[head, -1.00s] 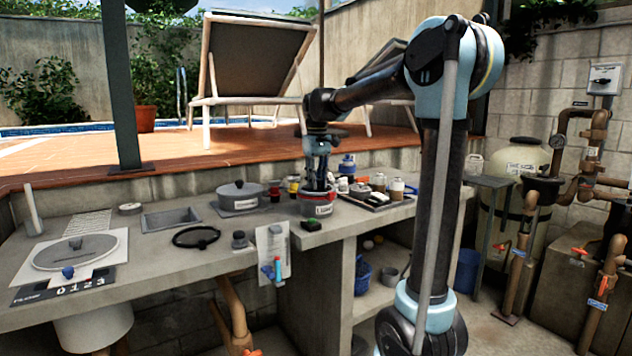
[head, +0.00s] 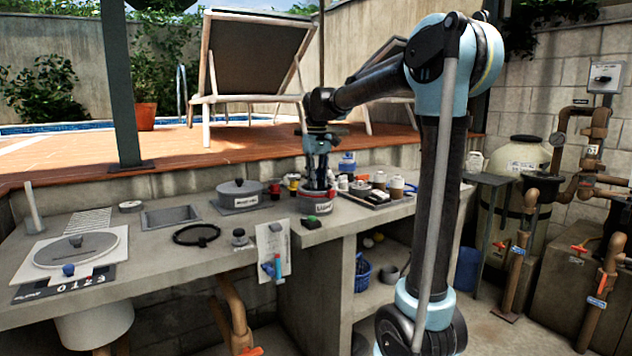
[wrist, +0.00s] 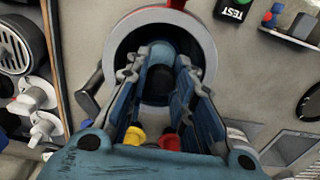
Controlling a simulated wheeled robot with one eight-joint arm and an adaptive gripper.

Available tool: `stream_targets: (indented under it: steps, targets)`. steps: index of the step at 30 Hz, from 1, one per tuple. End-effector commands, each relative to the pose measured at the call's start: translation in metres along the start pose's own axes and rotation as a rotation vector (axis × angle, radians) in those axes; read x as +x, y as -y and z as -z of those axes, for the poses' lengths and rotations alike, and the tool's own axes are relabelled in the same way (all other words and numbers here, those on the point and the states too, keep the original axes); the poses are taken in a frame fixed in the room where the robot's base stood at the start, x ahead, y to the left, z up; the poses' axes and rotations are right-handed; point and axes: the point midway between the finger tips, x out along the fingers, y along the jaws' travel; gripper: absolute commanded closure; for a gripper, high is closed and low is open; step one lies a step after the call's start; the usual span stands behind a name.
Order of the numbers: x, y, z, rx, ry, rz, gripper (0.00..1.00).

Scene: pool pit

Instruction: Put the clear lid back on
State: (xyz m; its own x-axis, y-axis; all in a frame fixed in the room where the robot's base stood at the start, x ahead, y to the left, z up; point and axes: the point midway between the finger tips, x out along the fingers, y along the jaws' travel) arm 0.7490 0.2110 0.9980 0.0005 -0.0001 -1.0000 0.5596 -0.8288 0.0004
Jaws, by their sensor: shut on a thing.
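A round pot with a red band (head: 318,208) stands on the counter below my gripper (head: 318,189). In the wrist view its pale rim (wrist: 119,42) surrounds a dark inside. My gripper (wrist: 160,72) points down into this opening, its fingers shut on a blue-and-black piece (wrist: 160,80). Most of that piece is hidden by the fingers, so I cannot tell exactly what it is. A dark-rimmed ring with a bar-like handle (head: 196,234) lies flat on the counter to the left. The counter shows through it, so it looks like the clear lid.
A grey lidded pot (head: 240,194) and an open sink-like recess (head: 170,218) are at the back. A small green-topped block (head: 311,222) is just in front of the red-banded pot. Counter around the ring is mostly clear.

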Motion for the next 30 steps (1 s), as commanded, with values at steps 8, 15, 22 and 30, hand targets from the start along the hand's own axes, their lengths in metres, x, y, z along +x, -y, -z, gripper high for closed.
stream_targets:
  steps: [8, 15, 22, 30]
  targets:
    - [0.0007, 0.0, 0.0, 0.0, 0.0, 0.0, 1.0]
    - [0.0007, 0.0, 0.0, 0.0, 0.0, 0.0, 0.54]
    - [0.0008, 0.0, 0.0, 0.0, 0.0, 0.0, 0.47]
    - [0.0005, 0.0, 0.0, 0.0, 0.0, 0.0, 0.47]
